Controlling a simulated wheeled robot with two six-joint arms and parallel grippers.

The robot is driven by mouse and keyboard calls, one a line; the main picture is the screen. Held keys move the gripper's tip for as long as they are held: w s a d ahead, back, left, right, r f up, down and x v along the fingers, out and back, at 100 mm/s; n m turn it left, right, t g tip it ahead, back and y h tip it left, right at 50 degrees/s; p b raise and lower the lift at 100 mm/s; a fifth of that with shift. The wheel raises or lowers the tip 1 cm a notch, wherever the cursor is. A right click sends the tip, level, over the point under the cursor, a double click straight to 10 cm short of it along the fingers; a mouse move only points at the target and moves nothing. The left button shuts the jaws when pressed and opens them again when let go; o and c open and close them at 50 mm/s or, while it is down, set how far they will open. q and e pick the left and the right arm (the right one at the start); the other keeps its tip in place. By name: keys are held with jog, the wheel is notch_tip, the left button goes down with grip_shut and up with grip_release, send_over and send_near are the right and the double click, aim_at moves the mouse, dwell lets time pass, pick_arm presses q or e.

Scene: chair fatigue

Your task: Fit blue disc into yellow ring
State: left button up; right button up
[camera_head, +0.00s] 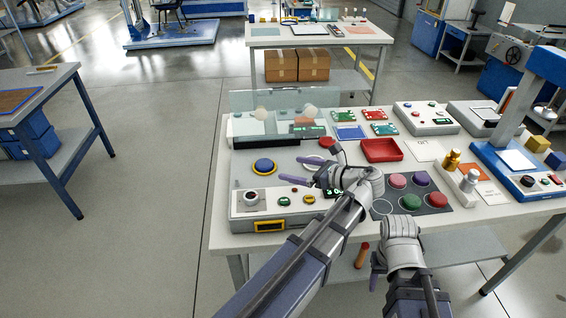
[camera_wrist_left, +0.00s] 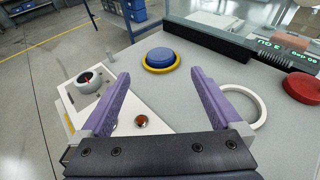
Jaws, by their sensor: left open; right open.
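The blue disc (camera_head: 264,164) sits within the yellow ring (camera_head: 264,172) on the grey panel of the test machine. In the left wrist view the blue disc (camera_wrist_left: 160,56) looks level, with the yellow ring (camera_wrist_left: 161,69) showing around its near side. How deep it sits I cannot tell. My left gripper (camera_head: 295,170) is open and empty, to the right of the disc. In the left wrist view its purple fingers (camera_wrist_left: 159,78) are spread, with the disc beyond the tips. My right gripper (camera_head: 375,272) is low at the table's front edge, and its fingers are partly hidden.
An empty white ring (camera_wrist_left: 256,108) lies on the panel to the right, near a red disc (camera_wrist_left: 303,87). A dial (camera_head: 251,196) is at the panel's front left. A clear screen (camera_head: 285,106) stands behind. A dark mat (camera_head: 445,201) holds several coloured discs.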

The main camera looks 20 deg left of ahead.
pick_arm(q)
jog(key=shift+v, duration=1.05)
jog(key=shift+r, duration=0.1)
